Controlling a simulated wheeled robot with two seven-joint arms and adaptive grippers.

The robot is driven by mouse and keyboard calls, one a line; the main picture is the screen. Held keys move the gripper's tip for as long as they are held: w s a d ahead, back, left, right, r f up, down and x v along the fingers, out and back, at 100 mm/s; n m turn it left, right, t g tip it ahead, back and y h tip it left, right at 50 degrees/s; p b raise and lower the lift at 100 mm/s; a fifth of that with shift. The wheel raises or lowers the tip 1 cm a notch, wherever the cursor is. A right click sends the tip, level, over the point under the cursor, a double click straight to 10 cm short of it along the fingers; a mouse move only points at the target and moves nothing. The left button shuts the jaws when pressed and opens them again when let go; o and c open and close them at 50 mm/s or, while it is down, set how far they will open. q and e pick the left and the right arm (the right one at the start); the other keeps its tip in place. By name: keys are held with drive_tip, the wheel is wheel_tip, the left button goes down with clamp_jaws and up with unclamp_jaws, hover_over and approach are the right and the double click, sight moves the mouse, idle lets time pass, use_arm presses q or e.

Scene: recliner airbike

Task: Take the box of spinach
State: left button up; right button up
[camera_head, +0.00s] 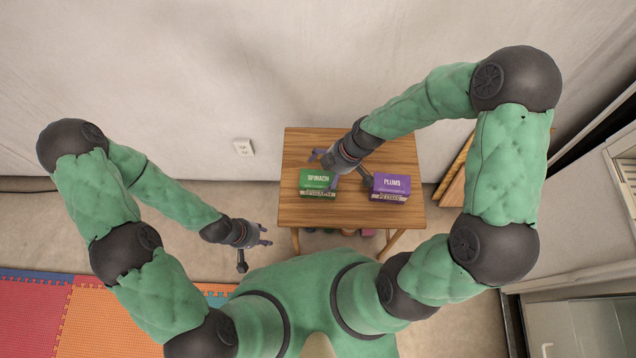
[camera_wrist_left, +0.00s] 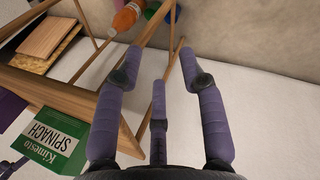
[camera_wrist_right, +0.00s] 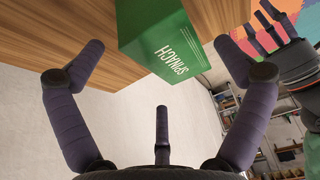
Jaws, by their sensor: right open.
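The green spinach box (camera_head: 317,180) stands on the left part of the small wooden table (camera_head: 300,217). My right gripper (camera_head: 326,168) is open and empty over the table beside the box. In the right wrist view the spinach box (camera_wrist_right: 158,38) shows beyond and between the spread fingers (camera_wrist_right: 158,50); I see no finger closed on it. My left gripper (camera_head: 265,236) is open and empty, off the table's left side and lower. The left wrist view shows its spread fingers (camera_wrist_left: 163,62), with the spinach box (camera_wrist_left: 50,140) at the lower left.
A purple plums box (camera_head: 390,186) stands right of the spinach box, near my right wrist. An orange bottle (camera_wrist_left: 126,18) shows beyond the table legs in the left wrist view. Wooden boards (camera_head: 455,178) lean right of the table. The table's back is clear.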

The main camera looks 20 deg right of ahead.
sight(319, 180)
drive_tip(key=b+x, duration=0.2)
drive_tip(key=x, duration=0.5)
drive_tip(key=shift+w, duration=0.1)
drive_tip(key=c, duration=1.1)
